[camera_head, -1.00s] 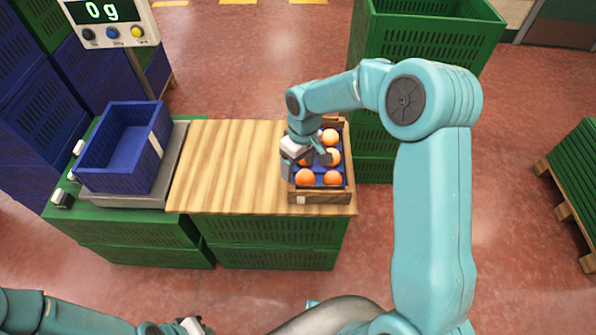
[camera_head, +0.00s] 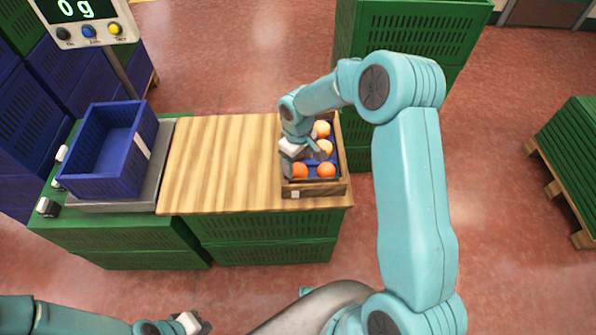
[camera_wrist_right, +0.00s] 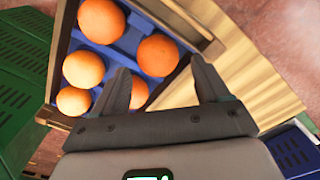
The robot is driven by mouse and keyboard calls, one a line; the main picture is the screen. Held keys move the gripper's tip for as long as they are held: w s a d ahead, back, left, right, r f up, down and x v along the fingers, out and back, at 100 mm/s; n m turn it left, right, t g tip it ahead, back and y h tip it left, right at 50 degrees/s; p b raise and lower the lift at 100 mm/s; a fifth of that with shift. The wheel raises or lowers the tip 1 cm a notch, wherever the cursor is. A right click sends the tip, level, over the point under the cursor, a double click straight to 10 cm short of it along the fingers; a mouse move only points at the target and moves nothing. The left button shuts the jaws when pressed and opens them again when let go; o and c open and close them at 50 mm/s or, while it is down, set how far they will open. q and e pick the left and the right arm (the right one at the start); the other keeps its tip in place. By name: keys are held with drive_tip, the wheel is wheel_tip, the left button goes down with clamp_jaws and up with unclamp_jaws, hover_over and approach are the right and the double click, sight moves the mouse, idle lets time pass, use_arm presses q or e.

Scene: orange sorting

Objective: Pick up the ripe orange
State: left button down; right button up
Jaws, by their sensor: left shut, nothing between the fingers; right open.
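Several oranges lie in a wooden crate with a blue insert, its front wall (camera_head: 316,189) at the right end of the wooden board. Two deeper orange fruits, a left one (camera_head: 299,171) and a right one (camera_head: 327,171), lie at the front; paler ones (camera_head: 322,129) lie further back. My right gripper (camera_head: 306,158) is open and low over the crate's left side. In the right wrist view, a deep orange fruit (camera_wrist_right: 139,93) is partly hidden behind one finger, and another (camera_wrist_right: 158,56) lies just past the fingertips. My left gripper (camera_head: 201,322) is shut and empty at the bottom.
A blue crate (camera_head: 108,187) stands on a grey scale left of the bare wooden board (camera_head: 220,165). Tall green crates (camera_head: 405,30) stand behind the wooden crate.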

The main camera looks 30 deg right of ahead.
sight(298, 167)
drive_tip(key=f, duration=0.4)
drive_tip(key=shift+w+d+f, duration=0.15)
drive_tip(key=shift+w+f, duration=0.05)
drive_tip(key=shift+f, duration=0.1)
drive_tip(key=c, duration=0.8)
drive_tip(key=shift+c, duration=0.2)
drive_tip(key=shift+r, duration=0.15)
